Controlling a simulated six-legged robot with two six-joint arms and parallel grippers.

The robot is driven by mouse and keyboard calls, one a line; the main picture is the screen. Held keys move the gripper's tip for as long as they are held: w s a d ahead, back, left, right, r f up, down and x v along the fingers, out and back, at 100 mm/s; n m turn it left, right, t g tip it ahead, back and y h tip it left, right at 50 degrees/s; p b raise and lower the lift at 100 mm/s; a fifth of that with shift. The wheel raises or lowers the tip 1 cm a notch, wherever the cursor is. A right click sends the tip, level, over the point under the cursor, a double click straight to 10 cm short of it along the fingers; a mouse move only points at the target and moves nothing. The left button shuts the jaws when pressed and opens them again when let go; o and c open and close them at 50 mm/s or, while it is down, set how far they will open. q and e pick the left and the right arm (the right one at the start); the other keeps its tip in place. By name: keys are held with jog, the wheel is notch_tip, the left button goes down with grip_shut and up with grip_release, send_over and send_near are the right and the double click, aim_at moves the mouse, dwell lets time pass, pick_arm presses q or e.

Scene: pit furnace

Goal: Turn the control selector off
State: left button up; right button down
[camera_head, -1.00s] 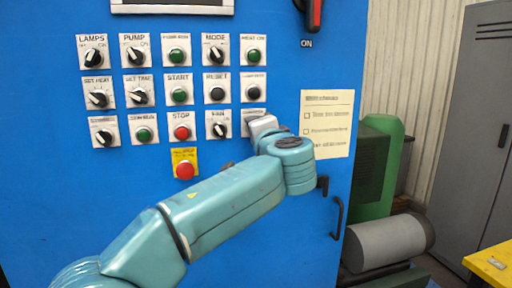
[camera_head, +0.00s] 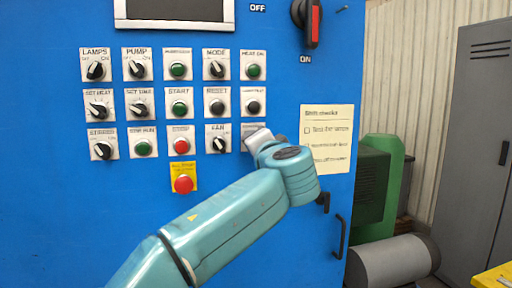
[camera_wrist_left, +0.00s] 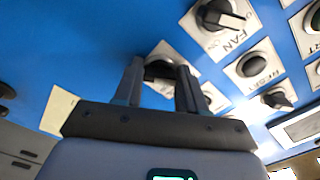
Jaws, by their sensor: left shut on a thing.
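The control selector (camera_wrist_left: 158,68) is a black knob on a pale plate on the blue panel, beside the FAN selector (camera_wrist_left: 222,14). In the head view its plate (camera_head: 249,129) shows only in part at the right end of the bottom row; my wrist covers the knob and its label. My left gripper (camera_wrist_left: 160,72) is at the panel with one finger on each side of the knob, shut on it. The knob's pointer direction is hidden between the fingers. In the head view my left arm reaches up from the bottom. My right gripper is out of view.
Other selectors and buttons sit close by, including the red STOP button (camera_head: 181,146) and the red emergency button (camera_head: 183,184). A paper note (camera_head: 327,138) is right of my wrist. A black handle (camera_head: 340,237) sticks out below right. A red-handled main switch (camera_head: 313,24) is above.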

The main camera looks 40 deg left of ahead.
pick_arm(q)
jog(key=o, duration=1.1)
jog(key=shift+c, duration=0.2)
jog(key=b+v, duration=0.2)
jog(key=v, duration=1.4)
jog(key=shift+s, duration=0.15)
jog(key=shift+d, duration=0.1)
